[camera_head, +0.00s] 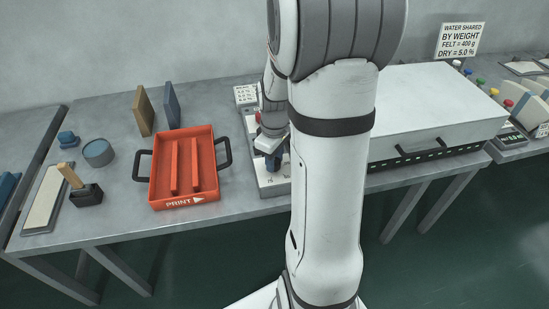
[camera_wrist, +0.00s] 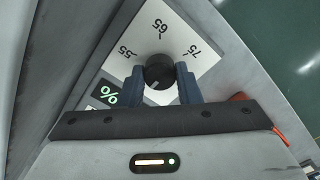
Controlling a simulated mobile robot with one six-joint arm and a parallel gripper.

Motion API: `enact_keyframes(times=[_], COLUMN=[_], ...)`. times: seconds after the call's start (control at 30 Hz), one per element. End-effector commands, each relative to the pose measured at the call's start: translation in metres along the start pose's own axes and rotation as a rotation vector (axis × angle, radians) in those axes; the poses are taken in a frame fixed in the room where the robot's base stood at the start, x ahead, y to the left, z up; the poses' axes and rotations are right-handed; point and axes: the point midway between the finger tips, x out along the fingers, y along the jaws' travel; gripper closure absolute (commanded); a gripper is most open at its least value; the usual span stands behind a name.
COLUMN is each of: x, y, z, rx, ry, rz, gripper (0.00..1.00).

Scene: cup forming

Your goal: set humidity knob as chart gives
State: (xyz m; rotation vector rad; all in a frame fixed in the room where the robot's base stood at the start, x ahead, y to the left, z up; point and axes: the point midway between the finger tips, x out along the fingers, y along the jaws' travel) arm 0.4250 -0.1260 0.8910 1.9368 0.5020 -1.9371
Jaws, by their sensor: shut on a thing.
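The black round knob (camera_wrist: 159,70) sits on a white dial plate (camera_wrist: 200,55) marked 55, 65 and 75 in the wrist view. My gripper (camera_wrist: 161,76) has one blue finger on each side of the knob and is shut on it. A pale line shows on the knob's lower edge; its exact reading is unclear. A dark display with a green % sign (camera_wrist: 108,97) lies at the lower left. In the head view my gripper (camera_head: 272,158) is over the control box (camera_head: 268,188), and the knob is hidden. A small printed card (camera_head: 245,94) stands behind; its text is too small to read.
A red tray (camera_head: 184,199) marked PRINT stands left of the control box. A large white-lidded unit (camera_head: 430,105) stands close on the right. A wall sign (camera_head: 461,40) reads WATER SHARED BY WEIGHT, FELT = 400 g, DRY = 5.0 %.

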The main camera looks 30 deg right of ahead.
Motion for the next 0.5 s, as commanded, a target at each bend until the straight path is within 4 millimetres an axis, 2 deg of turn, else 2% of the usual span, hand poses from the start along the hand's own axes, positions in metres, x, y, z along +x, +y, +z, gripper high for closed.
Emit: enact_keyframes(times=[0.27, 0.5], x=[-0.0001, 0.0001], y=[0.0003, 0.0005], z=[0.0002, 0.0002], rx=[0.024, 0.14], ry=[0.0, 0.0], rz=[0.0, 0.001], gripper=[0.93, 0.93])
